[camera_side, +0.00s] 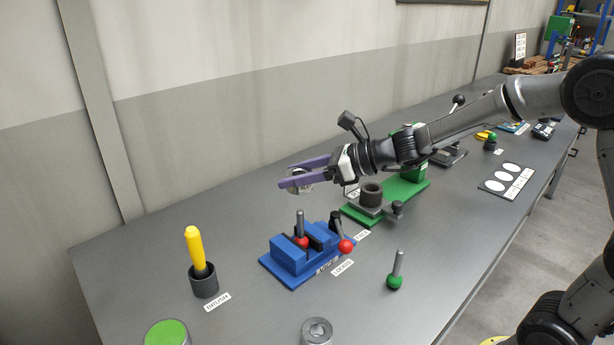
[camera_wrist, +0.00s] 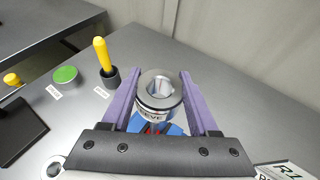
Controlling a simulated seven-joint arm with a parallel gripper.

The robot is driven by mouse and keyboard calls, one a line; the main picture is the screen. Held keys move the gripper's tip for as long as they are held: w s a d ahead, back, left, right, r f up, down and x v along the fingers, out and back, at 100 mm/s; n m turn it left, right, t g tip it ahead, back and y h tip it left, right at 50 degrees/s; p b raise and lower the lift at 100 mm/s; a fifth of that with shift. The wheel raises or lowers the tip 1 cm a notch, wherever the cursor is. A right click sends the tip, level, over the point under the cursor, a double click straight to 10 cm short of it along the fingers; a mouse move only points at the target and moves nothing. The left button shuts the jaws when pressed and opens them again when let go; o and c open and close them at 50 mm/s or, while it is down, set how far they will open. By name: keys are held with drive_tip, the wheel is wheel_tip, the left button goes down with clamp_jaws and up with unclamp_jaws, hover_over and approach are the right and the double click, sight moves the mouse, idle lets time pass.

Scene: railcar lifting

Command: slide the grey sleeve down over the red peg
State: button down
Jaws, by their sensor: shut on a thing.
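A short grey sleeve (camera_side: 299,181) with a wide hole is held between the purple fingers of my gripper (camera_side: 287,185). In the wrist view the sleeve (camera_wrist: 160,103) is upright, hole facing up, with a printed label on its side. The red peg (camera_side: 300,223), a grey rod rising from a red ball, stands upright in a blue vise (camera_side: 289,255). The sleeve is above the peg's tip and apart from it in the side view. In the wrist view the sleeve and my gripper hide most of the vise (camera_wrist: 173,130) and the peg.
A lever with a red knob (camera_side: 346,246) stands at the vise's right. A green fixture (camera_side: 402,190) with a dark cylinder (camera_side: 371,195) is behind it. A yellow-handled brush (camera_side: 195,248) in a dark cup is at left. A green-based peg (camera_side: 395,271) and grey ring (camera_side: 317,330) are in front.

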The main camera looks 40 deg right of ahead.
hover_over(299, 237)
drive_tip(key=shift+w+d+f, duration=0.15)
drive_tip(key=shift+w+f, duration=0.05)
drive_tip(key=shift+f, duration=1.05)
drive_tip(key=shift+w+d+f, duration=0.1)
drive_tip(key=shift+w+f, duration=0.1)
drive_tip(key=shift+f, duration=1)
drive_tip(key=shift+s+f, duration=0.1)
drive_tip(key=shift+f, duration=3.85)
idle(1.4)
